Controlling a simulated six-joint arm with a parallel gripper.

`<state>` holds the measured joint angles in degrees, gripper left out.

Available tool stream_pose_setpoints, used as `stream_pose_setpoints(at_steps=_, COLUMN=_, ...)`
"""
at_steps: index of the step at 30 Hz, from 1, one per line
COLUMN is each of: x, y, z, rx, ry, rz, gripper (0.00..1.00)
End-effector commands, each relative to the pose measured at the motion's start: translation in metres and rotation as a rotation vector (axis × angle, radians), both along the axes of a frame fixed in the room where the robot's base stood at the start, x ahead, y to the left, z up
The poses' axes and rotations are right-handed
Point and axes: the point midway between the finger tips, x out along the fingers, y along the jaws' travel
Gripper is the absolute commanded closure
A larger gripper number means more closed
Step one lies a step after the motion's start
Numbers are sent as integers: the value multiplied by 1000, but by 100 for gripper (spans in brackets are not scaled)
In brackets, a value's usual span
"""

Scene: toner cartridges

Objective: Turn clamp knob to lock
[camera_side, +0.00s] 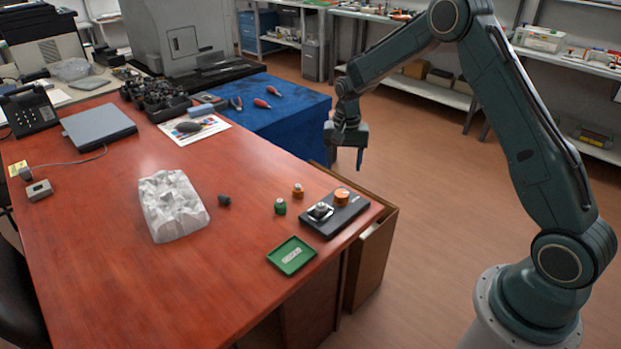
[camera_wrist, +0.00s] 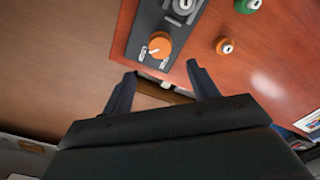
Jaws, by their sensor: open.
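The orange clamp knob (camera_side: 341,196) sits on a dark base plate (camera_side: 322,226) near the right edge of the red table. In the wrist view the knob (camera_wrist: 158,46) shows a white pointer line, and lettering is printed on the plate beside it. A metal clamp holder (camera_side: 320,211) stands on the same plate, left of the knob. My gripper (camera_side: 348,160) hangs in the air beyond the table's right edge, above and apart from the knob. In the wrist view its two fingers (camera_wrist: 160,78) are spread with nothing between them.
A green cartridge (camera_side: 280,206) and an orange cartridge (camera_side: 298,190) stand left of the plate. A green tray (camera_side: 292,255) lies at the front edge. A dark lump (camera_side: 224,200) and white molded packaging (camera_side: 173,205) lie further left. A blue-covered table (camera_side: 265,115) stands behind.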

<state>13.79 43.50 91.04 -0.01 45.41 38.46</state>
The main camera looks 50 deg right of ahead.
Motion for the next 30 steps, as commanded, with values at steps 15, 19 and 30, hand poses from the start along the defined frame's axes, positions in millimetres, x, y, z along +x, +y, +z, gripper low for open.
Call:
stream_pose_setpoints(at_steps=15, x=0, y=0, z=32, rx=0, ry=0, rz=0, gripper=41)
stream_pose_setpoints(at_steps=19, x=0, y=0, z=32, rx=0, ry=0, rz=0, gripper=41)
stream_pose_setpoints(at_steps=30, x=-7, y=8, z=57, rx=-6, ry=-25, rz=42, gripper=41)
